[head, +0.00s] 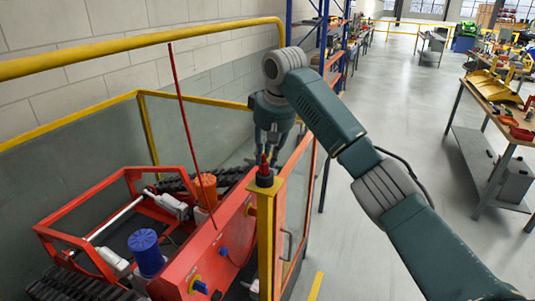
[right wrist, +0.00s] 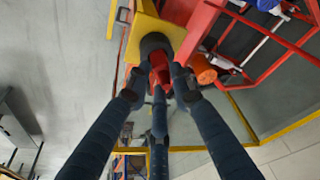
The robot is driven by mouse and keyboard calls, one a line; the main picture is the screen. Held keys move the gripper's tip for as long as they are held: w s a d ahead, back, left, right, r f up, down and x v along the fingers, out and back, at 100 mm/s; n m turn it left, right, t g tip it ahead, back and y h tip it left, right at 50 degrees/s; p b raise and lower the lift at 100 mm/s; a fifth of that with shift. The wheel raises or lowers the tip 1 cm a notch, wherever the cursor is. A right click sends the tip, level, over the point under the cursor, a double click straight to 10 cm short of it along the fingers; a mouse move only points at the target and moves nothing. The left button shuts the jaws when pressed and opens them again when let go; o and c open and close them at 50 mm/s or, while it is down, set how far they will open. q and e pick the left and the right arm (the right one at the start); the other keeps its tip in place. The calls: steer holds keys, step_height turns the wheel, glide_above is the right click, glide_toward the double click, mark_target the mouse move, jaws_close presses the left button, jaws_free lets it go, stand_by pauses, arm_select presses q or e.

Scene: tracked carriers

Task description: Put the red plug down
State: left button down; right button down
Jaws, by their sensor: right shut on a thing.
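The red plug (head: 264,169) is at the dark round top of a yellow post (head: 265,235). My right gripper (head: 267,150) points down over it, with its fingers around the plug's upper part. In the right wrist view the red plug (right wrist: 160,67) shows between the fingertips of the gripper (right wrist: 160,83), against a dark round piece on the yellow plate (right wrist: 145,25). The gripper is shut on the plug. I cannot tell whether the plug is seated in the dark piece or just touching it. My left gripper is not in view.
A red tracked carrier (head: 195,262) with a blue cap (head: 146,250) and an orange cylinder (head: 204,190) stands inside the fence. A yellow rail (head: 150,48) crosses at upper left. A workbench (head: 500,115) with tools stands at right. The floor between is clear.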

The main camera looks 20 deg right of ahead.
steer(key=c, duration=1.5)
jaws_free()
steer(key=shift+r, duration=0.25)
steer(key=shift+r+b, duration=0.35)
steer(key=b+v, duration=0.3)
steer(key=v, duration=0.8)
steer(key=shift+s+d+r, duration=0.1)
steer(key=shift+s+r, duration=0.1)
